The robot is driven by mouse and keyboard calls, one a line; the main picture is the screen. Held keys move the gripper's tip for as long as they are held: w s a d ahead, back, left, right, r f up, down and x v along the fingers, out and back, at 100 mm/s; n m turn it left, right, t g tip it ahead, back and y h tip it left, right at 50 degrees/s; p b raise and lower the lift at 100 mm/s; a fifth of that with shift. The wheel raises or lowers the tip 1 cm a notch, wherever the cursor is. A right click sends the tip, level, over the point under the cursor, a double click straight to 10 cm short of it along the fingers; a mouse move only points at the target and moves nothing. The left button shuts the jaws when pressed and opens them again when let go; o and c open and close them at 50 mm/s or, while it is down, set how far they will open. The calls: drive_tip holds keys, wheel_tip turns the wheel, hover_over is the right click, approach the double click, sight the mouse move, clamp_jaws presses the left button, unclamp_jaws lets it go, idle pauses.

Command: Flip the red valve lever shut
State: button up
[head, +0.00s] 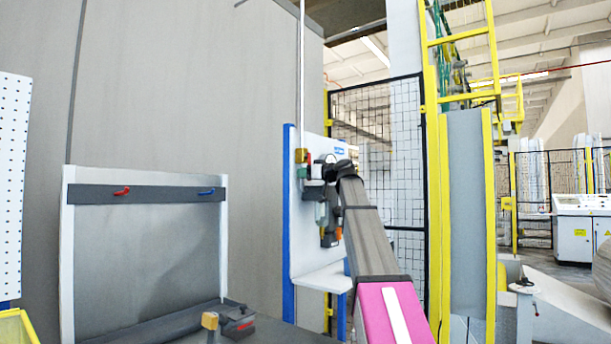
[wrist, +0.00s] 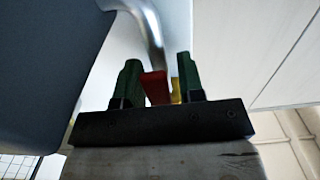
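The red valve lever (wrist: 155,88) shows in the wrist view between the two green fingers of my gripper (wrist: 159,78). It lies close beside the left finger; I cannot tell whether they touch. A gap with a yellow part (wrist: 176,90) separates it from the right finger, so my gripper is open. In the head view my gripper (head: 303,172) is at the white panel, just below a small yellow fitting (head: 302,156). The lever is too small and covered to make out clearly there.
A bent metal pipe (wrist: 150,25) runs just beyond my fingertips. The white panel (head: 305,235) has blue posts and a shelf (head: 325,277). Dark devices hang below my wrist. A grey bench with red (head: 122,191) and blue (head: 207,192) hooks stands left. A yellow-framed column (head: 468,210) stands right.

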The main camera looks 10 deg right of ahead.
clamp_jaws()
drive_tip(key=m, duration=0.1)
drive_tip(key=s+a+m, duration=0.1)
drive_tip(key=m, duration=0.2)
drive_tip(key=shift+s+a+r, duration=0.2)
drive_tip(key=shift+s+a, duration=0.15)
drive_tip(key=shift+s, duration=0.05)
drive_tip(key=s+a+r+m, duration=0.1)
drive_tip(key=m, duration=0.2)
drive_tip(key=a+r+m, duration=0.1)
drive_tip(key=m, duration=0.2)
drive_tip(key=s+r+m, duration=0.1)
drive_tip(key=m, duration=0.2)
drive_tip(key=shift+s+a+r, duration=0.3)
drive_tip(key=shift+a+r, duration=0.05)
drive_tip(key=shift+a, duration=0.05)
drive_tip(key=shift+s+a+r+m, duration=0.15)
drive_tip(key=shift+r+m, duration=0.55)
drive_tip(key=shift+m, duration=0.55)
drive_tip(key=shift+s+a+r+m, duration=0.1)
drive_tip(key=shift+r+m, duration=0.6)
drive_tip(key=shift+m, duration=0.55)
drive_tip(key=shift+o, duration=1.6)
unclamp_jaws()
drive_tip(key=shift+d, duration=0.1)
